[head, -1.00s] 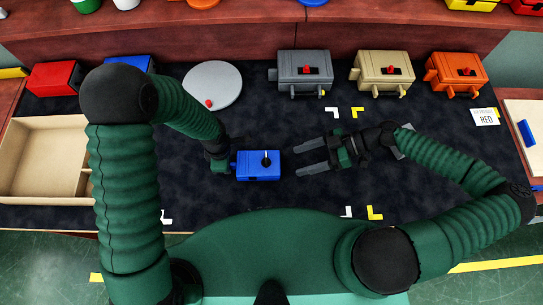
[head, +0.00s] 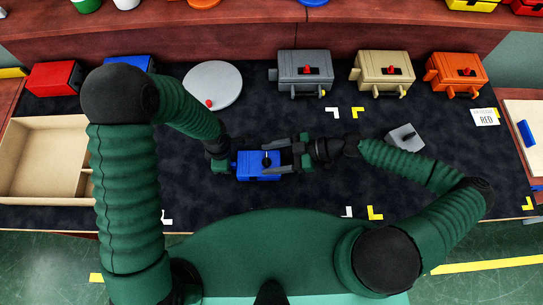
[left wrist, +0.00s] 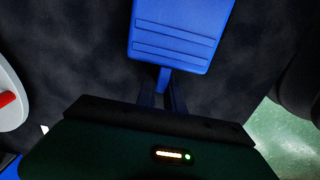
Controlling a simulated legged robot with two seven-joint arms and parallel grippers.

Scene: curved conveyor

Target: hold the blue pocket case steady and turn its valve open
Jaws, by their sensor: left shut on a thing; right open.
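The blue pocket case (head: 257,174) lies on the dark mat in front of me. A small dark valve (head: 266,160) with a pale spot shows on its top. My left gripper (head: 231,164) is shut on the tab at the case's left end. The left wrist view shows the case (left wrist: 180,30) and the narrow blue tab between my left fingers (left wrist: 164,85). My right gripper (head: 274,159) is open, its two fingers reaching over the case's right part from the right, close to the valve. I cannot tell whether they touch it.
A round grey disc (head: 213,86) with a red knob lies behind. Grey (head: 305,68), beige (head: 384,70) and orange (head: 457,75) cases stand along the back. A small grey block (head: 405,137) lies behind my right forearm. A wooden tray (head: 40,160) stands at left.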

